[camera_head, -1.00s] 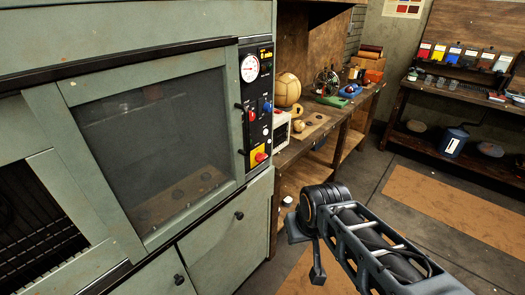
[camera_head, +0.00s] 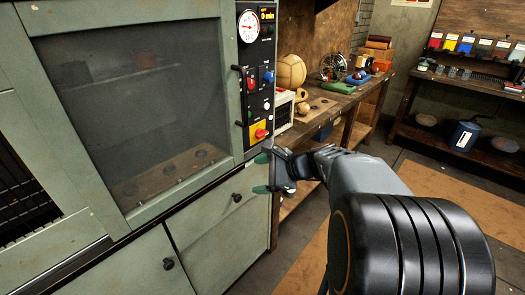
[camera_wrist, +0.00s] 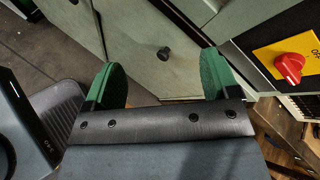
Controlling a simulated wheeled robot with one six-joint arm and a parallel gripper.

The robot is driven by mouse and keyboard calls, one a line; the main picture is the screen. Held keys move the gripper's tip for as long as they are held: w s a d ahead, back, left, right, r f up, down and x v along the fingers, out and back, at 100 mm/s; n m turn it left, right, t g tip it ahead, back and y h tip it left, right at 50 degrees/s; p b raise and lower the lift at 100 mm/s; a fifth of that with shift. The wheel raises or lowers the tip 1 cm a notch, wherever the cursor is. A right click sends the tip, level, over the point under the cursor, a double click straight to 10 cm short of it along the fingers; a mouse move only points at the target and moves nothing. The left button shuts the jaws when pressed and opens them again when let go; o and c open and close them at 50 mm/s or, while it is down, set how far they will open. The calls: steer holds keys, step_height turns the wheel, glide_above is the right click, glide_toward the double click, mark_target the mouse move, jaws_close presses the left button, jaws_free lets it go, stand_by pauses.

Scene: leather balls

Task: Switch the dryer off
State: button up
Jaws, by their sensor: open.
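The dryer (camera_head: 232,95) is a pale green cabinet with a dark glass door on the left of the head view. Its black control panel (camera_head: 268,55) has a white gauge, a lit display and several knobs. A red rotary switch on a yellow plate (camera_head: 256,127) is at the panel's bottom; the red knob (camera_head: 261,133) also shows at the right of the wrist view (camera_wrist: 290,67). My gripper (camera_head: 263,172) is open, its green fingertips just below the panel, apart from the switch. In the wrist view nothing is between the fingertips (camera_wrist: 160,85).
A wooden bench (camera_head: 338,105) right of the dryer holds a leather ball (camera_head: 291,71), a white device and small tools. Lower cabinet doors with round black knobs (camera_head: 237,197) are below the panel. Another bench (camera_head: 470,82) stands at the back right. The floor between is open.

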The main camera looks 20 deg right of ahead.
mark_target(264, 136)
steer(key=w+d+m+t+h+b, duration=0.1)
steer(key=w+d+m+t+b, duration=0.35)
steer(key=d+m+t, duration=0.55)
steer(key=shift+m+g, duration=0.5)
steer(key=shift+g, duration=0.4)
steer(key=w, duration=0.8)
steer(key=w+a, duration=0.1)
steer(key=w, duration=0.2)
steer(key=shift+w+r+p, duration=0.15)
steer(key=shift+w+p, duration=0.15)
steer(key=shift+w, duration=0.1)
steer(key=shift+w+a+h, duration=0.3)
steer(key=shift+w, duration=0.45)
steer(key=shift+c, duration=0.2)
steer(key=c, duration=0.9)
